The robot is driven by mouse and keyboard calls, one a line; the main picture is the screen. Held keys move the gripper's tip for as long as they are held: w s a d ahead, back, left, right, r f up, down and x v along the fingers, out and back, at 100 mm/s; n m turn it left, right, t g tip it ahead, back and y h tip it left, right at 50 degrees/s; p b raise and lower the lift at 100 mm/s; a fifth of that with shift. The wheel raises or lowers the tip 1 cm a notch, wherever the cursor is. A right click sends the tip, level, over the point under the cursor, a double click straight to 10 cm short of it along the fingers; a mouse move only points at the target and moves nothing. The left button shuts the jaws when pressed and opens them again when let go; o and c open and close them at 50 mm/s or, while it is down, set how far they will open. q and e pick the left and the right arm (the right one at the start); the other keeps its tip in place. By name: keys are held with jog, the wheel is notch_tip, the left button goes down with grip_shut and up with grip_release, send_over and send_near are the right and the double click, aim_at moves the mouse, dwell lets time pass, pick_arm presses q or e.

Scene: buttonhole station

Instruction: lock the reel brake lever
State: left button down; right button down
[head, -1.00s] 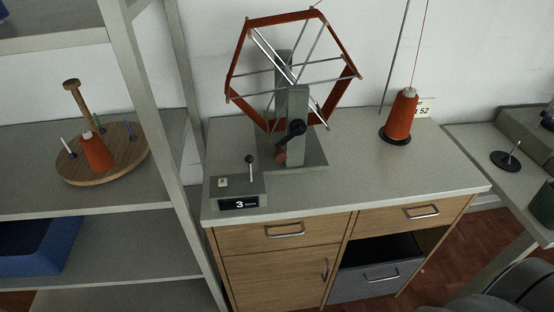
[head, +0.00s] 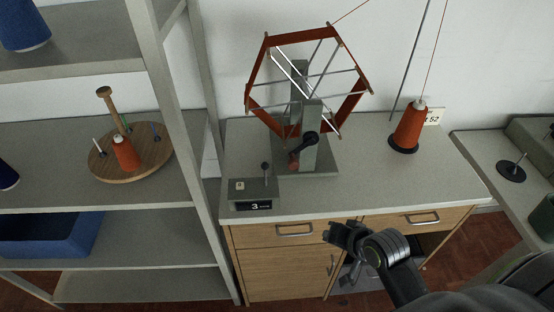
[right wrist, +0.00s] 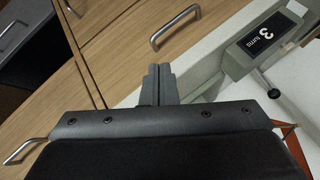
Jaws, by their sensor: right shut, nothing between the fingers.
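A hexagonal reel (head: 256,85) with red-orange yarn around it stands on a grey post at the back of the cabinet top. A black crank (head: 309,139) with a reddish grip is on the post. In front, a grey counter box (head: 238,196) shows "3 turns" and carries a thin upright lever with a black knob (head: 265,166). The knob also shows in the right wrist view (right wrist: 273,93), right of the fingers. My right gripper (head: 334,233) is shut and empty, in front of the drawers, right of the box and apart from it. My left gripper is out of view.
An orange yarn cone (head: 408,128) stands at the right of the cabinet top (head: 440,175), with bare surface between it and the reel. A shelf at left holds a round wooden spool stand (head: 150,163) and a blue bin (head: 70,235). Drawer handles (head: 294,230) project in front.

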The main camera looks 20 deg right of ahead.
aim_at(265, 175)
jog(key=w+a+r+m+t+y, duration=0.3)
jog(key=w+r+m, duration=0.5)
jog(key=w+r, duration=0.3)
jog(key=shift+w+a+r+m+t+y, duration=0.15)
jog(key=shift+w+r+m+t+y, duration=0.25)
jog(key=shift+t+y, duration=0.25)
jog(key=shift+p, duration=0.3)
jog(key=p+x, duration=0.1)
jog(key=x, duration=0.9)
jog(key=shift+s+t+b, duration=0.2)
jog(key=shift+t+b, duration=0.15)
